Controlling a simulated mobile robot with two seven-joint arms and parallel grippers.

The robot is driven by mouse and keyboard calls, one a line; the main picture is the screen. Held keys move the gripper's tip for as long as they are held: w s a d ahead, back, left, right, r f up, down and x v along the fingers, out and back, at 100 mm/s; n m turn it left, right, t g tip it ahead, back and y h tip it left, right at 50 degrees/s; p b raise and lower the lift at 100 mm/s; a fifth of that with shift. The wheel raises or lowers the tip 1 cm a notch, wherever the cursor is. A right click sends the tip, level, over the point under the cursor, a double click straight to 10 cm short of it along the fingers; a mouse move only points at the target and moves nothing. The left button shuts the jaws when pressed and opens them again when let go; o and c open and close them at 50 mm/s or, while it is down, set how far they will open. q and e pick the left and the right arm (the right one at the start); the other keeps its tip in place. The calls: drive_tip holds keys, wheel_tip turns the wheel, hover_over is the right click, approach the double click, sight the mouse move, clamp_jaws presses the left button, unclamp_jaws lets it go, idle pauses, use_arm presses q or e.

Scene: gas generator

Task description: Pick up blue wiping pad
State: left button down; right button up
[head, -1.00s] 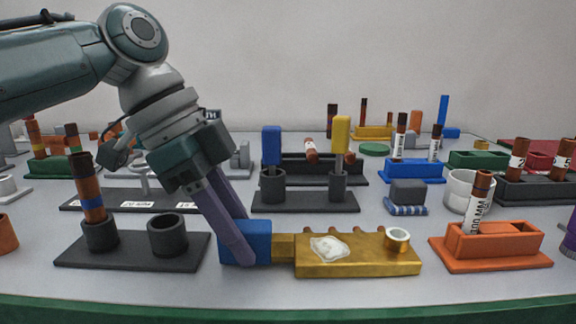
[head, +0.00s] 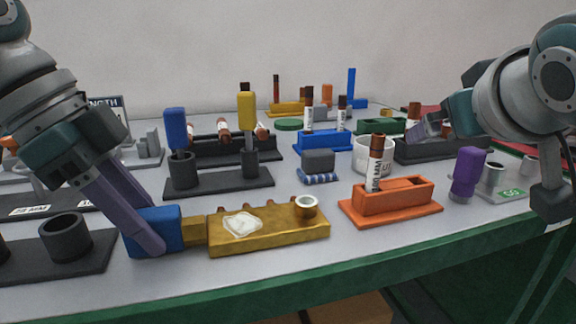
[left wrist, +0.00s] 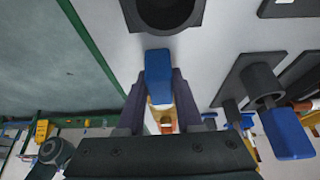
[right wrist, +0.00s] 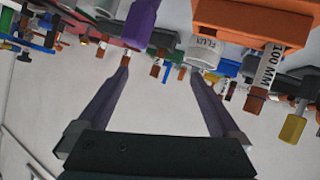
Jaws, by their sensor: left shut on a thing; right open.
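The blue wiping pad (head: 318,177), blue-and-white striped under a grey block (head: 319,159), sits on the table mid-scene in the head view. My left gripper (head: 150,248) is shut on the blue handle (head: 166,228) of the gold gas generator (head: 270,238), left of and nearer than the pad. The blue handle also shows between the fingers in the left wrist view (left wrist: 158,68). My right gripper (head: 432,126) is open and empty, to the right of the pad and apart from it. Its spread fingers show in the right wrist view (right wrist: 157,68).
An orange holder (head: 392,202) with a brown-capped tube and a white cup (head: 372,156) stand right of the pad. A purple-topped object (head: 467,172) is near my right arm. A dark stand (head: 222,182) holds blue- and yellow-handled tools. The green table edge (head: 400,258) runs along the front.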

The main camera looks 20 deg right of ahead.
drive_tip(key=w+d+r+m, duration=0.1)
drive_tip(key=w+r, duration=0.4)
drive_tip(key=n+g+y, duration=0.3)
drive_tip(key=g+y, duration=0.3)
drive_tip(key=g, duration=0.1)
approach(320, 152)
drive_tip(key=shift+x, duration=5.6)
drive_tip(key=c, duration=1.3)
wheel_tip(320, 152, up, 10)
